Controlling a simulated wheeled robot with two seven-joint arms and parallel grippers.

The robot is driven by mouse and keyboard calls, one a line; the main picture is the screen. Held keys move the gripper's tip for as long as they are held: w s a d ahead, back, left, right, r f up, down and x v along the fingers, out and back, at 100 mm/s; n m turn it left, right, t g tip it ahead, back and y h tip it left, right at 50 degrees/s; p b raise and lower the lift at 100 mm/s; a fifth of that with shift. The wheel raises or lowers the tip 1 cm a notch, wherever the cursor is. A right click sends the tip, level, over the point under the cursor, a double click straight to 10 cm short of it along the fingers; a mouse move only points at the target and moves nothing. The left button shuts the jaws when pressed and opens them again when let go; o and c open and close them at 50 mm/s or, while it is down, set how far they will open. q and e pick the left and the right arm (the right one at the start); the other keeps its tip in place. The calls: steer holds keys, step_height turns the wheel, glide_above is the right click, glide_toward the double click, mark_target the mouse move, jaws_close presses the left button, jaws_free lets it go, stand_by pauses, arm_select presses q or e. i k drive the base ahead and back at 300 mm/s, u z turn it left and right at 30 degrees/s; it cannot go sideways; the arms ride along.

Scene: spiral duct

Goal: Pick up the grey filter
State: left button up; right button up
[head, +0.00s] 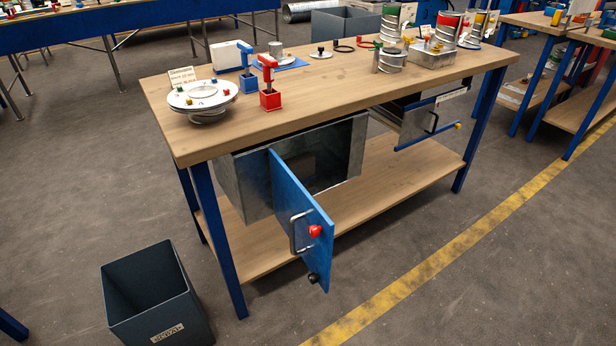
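I cannot make out with certainty which thing is the grey filter. A pale, boxy block (230,56) stands at the back left of the workbench top (330,90). A small grey cylinder (275,49) stands to its right on a blue mat (287,64). Under the bench top hangs a grey metal box (345,150). Its blue door (302,218), with a metal handle and a red knob (315,231), stands open toward the front. The inside of the box is shaded, and I see no clear filter there. Neither of my grippers shows in the head view.
A round white fitting (205,98), blue (248,82) and red (269,90) toggle clamps and spiral duct pieces (391,58) stand on the bench. A drawer (420,125) hangs partly open at right. A dark bin (155,295) stands on the floor at left. The front floor is clear.

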mark_target(303, 166)
steer(key=z, duration=2.15)
steer(key=i, duration=1.3)
steer(key=u, duration=3.65)
steer(key=i, duration=1)
